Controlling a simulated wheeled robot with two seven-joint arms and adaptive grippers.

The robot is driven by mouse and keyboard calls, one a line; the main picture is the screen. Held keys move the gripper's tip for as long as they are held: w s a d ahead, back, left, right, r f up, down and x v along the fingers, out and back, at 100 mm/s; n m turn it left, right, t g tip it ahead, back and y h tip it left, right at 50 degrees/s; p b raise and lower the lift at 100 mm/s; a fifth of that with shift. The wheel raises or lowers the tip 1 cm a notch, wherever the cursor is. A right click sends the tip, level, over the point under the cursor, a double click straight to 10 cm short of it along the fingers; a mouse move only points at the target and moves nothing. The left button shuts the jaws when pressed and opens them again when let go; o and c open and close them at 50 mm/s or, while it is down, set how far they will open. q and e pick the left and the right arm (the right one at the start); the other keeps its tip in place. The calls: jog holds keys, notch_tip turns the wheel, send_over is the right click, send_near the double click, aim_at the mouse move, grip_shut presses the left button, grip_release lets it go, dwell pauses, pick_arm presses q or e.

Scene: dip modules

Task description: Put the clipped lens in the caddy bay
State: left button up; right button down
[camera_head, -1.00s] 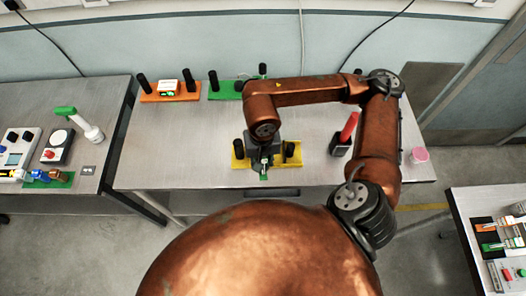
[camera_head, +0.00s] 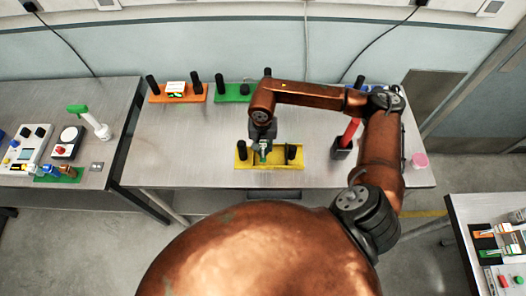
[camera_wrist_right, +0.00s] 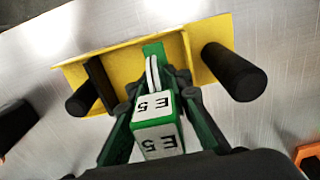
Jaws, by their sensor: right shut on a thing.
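My right gripper (camera_head: 262,147) points down at the middle of the yellow holder (camera_head: 278,165), between its two black posts. It is shut on a green and white module marked "E 5", probably the clipped lens (camera_wrist_right: 160,128). In the right wrist view a thin, pale, rounded piece stands at the module's far end, in front of the yellow holder (camera_wrist_right: 215,55). I cannot tell whether the module touches the holder or hangs above it. Which holder is the caddy bay is not clear from the pictures. My left gripper is not in view.
At the back of the table stand an orange holder (camera_head: 190,98) with a white module and a green holder (camera_head: 230,97). A red-handled tool (camera_head: 350,132) and a pink cup (camera_head: 419,160) are on the right. The table left of the yellow holder is clear.

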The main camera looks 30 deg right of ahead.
aim_at(263, 152)
jog(key=shift+w+f, duration=0.15)
jog(key=shift+f, duration=0.05)
notch_tip(263, 152, down, 3)
jog(key=shift+w+r+p, duration=0.1)
jog(key=shift+w+p, duration=0.05)
jog(key=shift+p, duration=0.35)
jog(key=shift+d+f, duration=0.1)
jog(key=shift+f, duration=0.45)
jog(key=c, duration=2)
grip_release()
jog(key=shift+r, duration=0.1)
jog(key=shift+c, duration=0.2)
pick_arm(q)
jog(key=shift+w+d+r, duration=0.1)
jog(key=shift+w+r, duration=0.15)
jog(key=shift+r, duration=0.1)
